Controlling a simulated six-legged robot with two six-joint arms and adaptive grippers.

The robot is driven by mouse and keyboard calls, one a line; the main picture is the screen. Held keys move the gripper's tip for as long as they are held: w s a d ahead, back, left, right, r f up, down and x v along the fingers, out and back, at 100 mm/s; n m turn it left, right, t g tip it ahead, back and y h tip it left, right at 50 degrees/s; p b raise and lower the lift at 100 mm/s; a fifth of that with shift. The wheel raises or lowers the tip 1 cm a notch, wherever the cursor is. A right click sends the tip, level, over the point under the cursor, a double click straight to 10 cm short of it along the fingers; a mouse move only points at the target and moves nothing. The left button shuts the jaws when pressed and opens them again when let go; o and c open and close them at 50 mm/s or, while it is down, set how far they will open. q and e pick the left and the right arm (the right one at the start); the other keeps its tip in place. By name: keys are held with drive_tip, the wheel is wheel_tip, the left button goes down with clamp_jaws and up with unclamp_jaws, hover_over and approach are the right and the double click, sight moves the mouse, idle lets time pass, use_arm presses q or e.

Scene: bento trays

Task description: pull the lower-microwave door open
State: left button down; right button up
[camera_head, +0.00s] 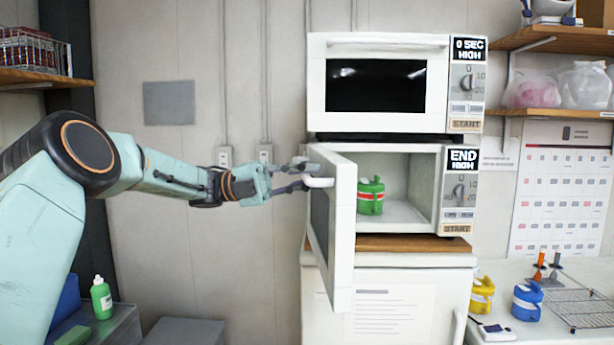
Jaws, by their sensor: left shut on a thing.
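The lower microwave (458,220) stands on a wooden board, and its display reads END HIGH. Its white door (343,245) is swung wide open toward me, showing its edge and dark inner or outer panel at an angle. A green container with a red band (371,196) stands inside the lit cavity. My left gripper (300,178) reaches in from the left and is shut on the door handle (320,182) near the top of the door. The fingers partly cover the handle. My right gripper does not show.
The upper microwave (437,90) is closed above. Yellow (481,296) and blue (527,300) containers and a wire rack (580,307) are on the right counter. A green bottle (101,297) stands at lower left. Shelves are at both upper sides.

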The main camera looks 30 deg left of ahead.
use_arm(q)
drive_tip(key=c, duration=1.8)
unclamp_jaws()
drive_tip(key=shift+a+r, duration=0.1)
drive_tip(key=shift+r, duration=0.15)
drive_tip(key=o, duration=0.5)
drive_tip(key=shift+w+f, duration=0.15)
drive_tip(key=shift+f, duration=0.05)
drive_tip(key=shift+c, duration=0.2)
drive_tip(key=v, duration=1.1)
drive_tip(key=shift+a, duration=0.35)
drive_tip(key=shift+f, duration=0.15)
drive_tip(key=shift+s+a, duration=0.1)
drive_tip(key=shift+s, duration=0.15)
